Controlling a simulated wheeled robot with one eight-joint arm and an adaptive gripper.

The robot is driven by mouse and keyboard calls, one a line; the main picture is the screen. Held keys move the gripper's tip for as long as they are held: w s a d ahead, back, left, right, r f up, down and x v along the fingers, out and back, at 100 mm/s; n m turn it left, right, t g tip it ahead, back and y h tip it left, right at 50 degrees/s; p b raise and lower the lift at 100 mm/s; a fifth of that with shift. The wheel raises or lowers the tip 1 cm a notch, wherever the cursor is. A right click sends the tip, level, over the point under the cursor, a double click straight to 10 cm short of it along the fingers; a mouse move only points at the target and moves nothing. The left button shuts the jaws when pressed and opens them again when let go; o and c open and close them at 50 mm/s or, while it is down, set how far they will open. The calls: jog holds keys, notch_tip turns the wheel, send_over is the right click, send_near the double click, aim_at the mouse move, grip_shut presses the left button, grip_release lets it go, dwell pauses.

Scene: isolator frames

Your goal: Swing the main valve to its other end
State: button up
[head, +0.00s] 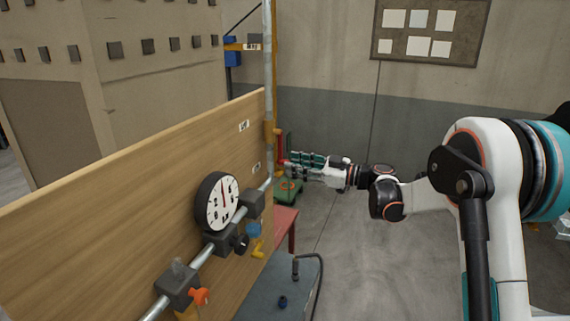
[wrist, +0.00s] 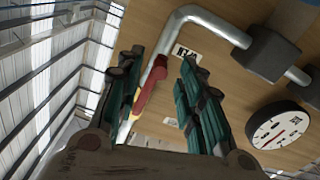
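A red lever (wrist: 152,83) with a yellow lower part runs along the grey pipe on the wooden panel; I take it as the main valve's handle, though its label is unreadable. In the head view the red lever (head: 281,146) stands upright beside the vertical pipe, near a yellow valve body (head: 270,131). My gripper (head: 288,164) points left toward the pipe, close to the lever's lower part. In the wrist view my gripper (wrist: 160,68) has its fingers spread, with the lever showing in the gap. I cannot tell whether either finger touches it.
A gauge (head: 216,200) sits on the lower pipe, among grey blocks and small valves with orange (head: 199,296), yellow (head: 258,249) and blue (head: 253,229) handles. A blue-handled fitting (head: 233,51) is higher up. A red stool (head: 284,222) stands below.

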jog(key=shift+x, duration=2)
jog(key=shift+c, duration=0.4)
grip_shut()
